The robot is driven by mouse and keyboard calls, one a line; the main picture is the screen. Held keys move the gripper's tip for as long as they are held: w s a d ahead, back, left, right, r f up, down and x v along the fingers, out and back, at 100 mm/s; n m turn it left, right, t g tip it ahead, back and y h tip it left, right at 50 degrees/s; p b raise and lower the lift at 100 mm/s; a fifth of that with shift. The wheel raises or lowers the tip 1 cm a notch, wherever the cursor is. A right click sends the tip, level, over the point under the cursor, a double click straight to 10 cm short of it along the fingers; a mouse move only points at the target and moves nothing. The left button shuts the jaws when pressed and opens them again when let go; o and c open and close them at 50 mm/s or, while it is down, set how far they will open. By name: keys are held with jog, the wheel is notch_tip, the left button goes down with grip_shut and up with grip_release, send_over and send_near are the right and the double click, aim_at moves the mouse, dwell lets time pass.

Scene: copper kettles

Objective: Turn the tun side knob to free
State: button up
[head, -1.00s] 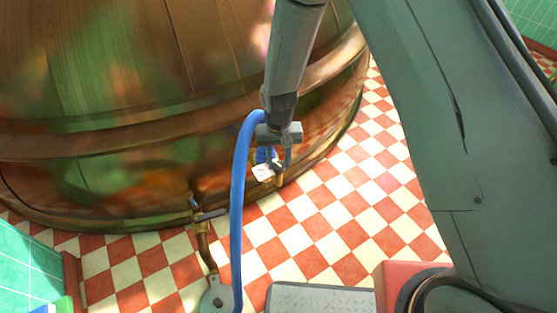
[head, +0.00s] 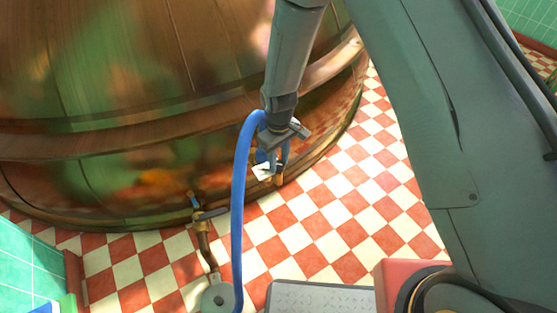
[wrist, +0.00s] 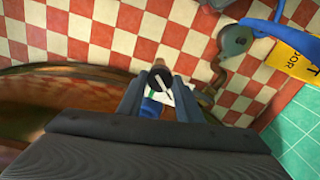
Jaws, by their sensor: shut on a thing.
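The tun (head: 110,140) is a large copper-brown vessel filling the upper left of the head view; its curved side also shows at the left of the wrist view (wrist: 60,100). My gripper (head: 272,158) is low at the tun's side, with its jaws turned at an angle. In the wrist view my gripper (wrist: 160,88) has its two fingers on either side of a dark round knob (wrist: 161,77) with a pale line across its face. It is shut on this knob. A blue part and a white tag (head: 262,170) show beside the fingers. The knob itself is mostly hidden in the head view.
A blue hose (head: 238,200) rises just left of my gripper. A copper outlet pipe (head: 205,240) with a valve runs down to a grey-green fitting (head: 217,298). A grey plate (head: 320,298) lies in front. Checkered floor (head: 340,220) is clear at right. A yellow sign (wrist: 300,62) stands near green tiles.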

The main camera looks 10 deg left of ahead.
aim_at(279, 164)
dwell(0.4)
jog(key=o, duration=1)
jog(key=shift+o, duration=0.2)
jog(key=shift+r, duration=0.1)
jog(key=shift+r, duration=3.8)
jog(key=s+d+r+m, duration=0.2)
jog(key=d+r+m, duration=0.1)
jog(key=d+r, duration=0.55)
jog(key=s+d+r+m+p, duration=0.1)
jog(key=s+d+r+m, duration=0.2)
jog(key=s+d+r, duration=0.3)
jog(key=s+d+r+m+p, duration=0.2)
jog(key=s+d+r, duration=0.4)
jog(key=s+d, duration=0.4)
jog(key=shift+s+d+m, duration=0.25)
jog(key=shift+d+m, duration=0.05)
jog(key=shift+m, duration=0.6)
